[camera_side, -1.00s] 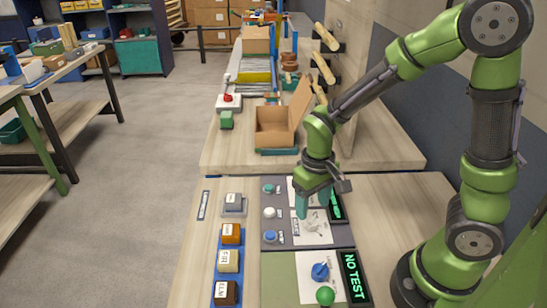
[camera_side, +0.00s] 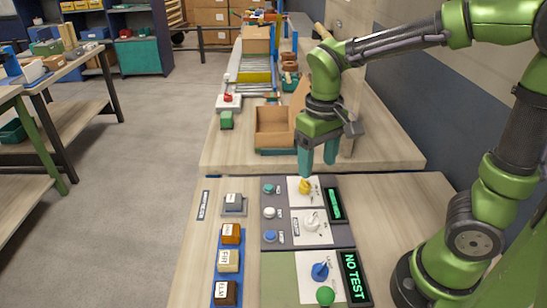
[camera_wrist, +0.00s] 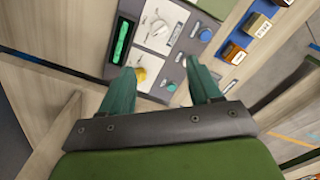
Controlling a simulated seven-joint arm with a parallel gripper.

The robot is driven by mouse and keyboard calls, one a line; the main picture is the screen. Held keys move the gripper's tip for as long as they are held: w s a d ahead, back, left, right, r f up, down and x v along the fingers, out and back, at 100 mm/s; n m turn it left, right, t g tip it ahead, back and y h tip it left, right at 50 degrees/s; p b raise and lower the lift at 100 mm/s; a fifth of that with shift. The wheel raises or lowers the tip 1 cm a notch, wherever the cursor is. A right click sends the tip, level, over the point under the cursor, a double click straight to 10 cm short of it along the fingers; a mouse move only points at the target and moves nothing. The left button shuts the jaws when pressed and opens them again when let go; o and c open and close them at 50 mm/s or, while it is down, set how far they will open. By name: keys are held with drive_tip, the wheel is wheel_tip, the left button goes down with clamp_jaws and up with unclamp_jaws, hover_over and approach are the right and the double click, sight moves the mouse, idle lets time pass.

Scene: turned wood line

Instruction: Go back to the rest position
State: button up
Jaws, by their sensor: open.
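My gripper (camera_side: 318,172) is open and empty, with its two teal fingers pointing down above the far edge of the control panel. In the wrist view my gripper (camera_wrist: 165,82) shows both fingers apart with nothing between them. Below the fingertips is a yellow knob (camera_side: 305,187) on a white plate. It also shows in the wrist view (camera_wrist: 141,74), close beside one finger. A white knob (camera_side: 312,219) and a blue knob (camera_side: 320,271) sit nearer on the panel. No marked rest position is visible.
A green-lit display (camera_side: 336,204) and a "NO TEST" display (camera_side: 353,277) stand beside the knobs. Labelled blocks (camera_side: 229,261) sit on blue holders at the left. An open cardboard box (camera_side: 272,128) stands on the bench behind.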

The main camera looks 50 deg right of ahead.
drive_tip(key=s+r+m+t+y, duration=0.2)
drive_tip(key=s+r+t, duration=0.4)
drive_tip(key=t, duration=0.1)
drive_tip(key=shift+a, duration=0.35)
drive_tip(key=shift+s, duration=0.1)
drive_tip(key=shift+c, duration=0.4)
